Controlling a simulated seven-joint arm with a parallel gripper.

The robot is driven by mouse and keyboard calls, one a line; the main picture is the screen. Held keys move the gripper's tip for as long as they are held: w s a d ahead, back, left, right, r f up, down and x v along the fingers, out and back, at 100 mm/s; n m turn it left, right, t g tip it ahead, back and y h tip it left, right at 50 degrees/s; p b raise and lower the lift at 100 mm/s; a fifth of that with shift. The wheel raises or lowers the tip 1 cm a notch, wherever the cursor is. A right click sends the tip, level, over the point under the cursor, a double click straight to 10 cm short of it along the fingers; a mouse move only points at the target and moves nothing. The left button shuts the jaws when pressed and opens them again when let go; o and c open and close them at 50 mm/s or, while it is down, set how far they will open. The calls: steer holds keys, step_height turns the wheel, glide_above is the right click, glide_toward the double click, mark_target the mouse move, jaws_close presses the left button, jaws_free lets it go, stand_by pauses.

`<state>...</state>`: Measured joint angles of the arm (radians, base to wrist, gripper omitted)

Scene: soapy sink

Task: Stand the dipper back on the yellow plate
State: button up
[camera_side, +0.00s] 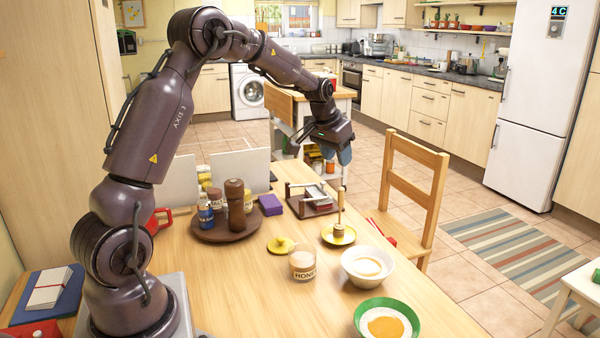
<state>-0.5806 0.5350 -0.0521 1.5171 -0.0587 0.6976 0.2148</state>
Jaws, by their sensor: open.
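The wooden honey dipper (340,212) stands upright on the yellow plate (327,240), its ridged head down and its handle up. The plate lies on the wooden table between a honey jar and the chair. My gripper (337,158) is open and empty. It hangs above the dipper, with a visible gap between its fingertips and the top of the handle. The finger gap is small in this view.
The honey jar (302,266), a yellow lid (281,246), a white bowl (350,260) and a green-rimmed bowl (362,319) stand near the plate. A round brown tray (215,235) holds bottles and jars. A wooden chair (430,205) stands behind the plate.

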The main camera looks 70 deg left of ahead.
steer(key=s+d+r+m, duration=0.1)
steer(key=s+d+r, duration=0.4)
steer(key=d, duration=0.3)
steer(key=s+d+r+m, duration=0.1)
steer(key=s+d+r, duration=0.35)
steer(key=d, duration=0.35)
steer(key=s+d+m, duration=0.1)
steer(key=s+d, duration=0.4)
steer(key=s, duration=0.3)
steer(key=s+d+m+t+h, duration=0.1)
steer(key=s+d, duration=0.4)
steer(key=s, duration=0.3)
steer(key=shift+f+h, duration=0.3)
steer(key=shift+f, duration=0.05)
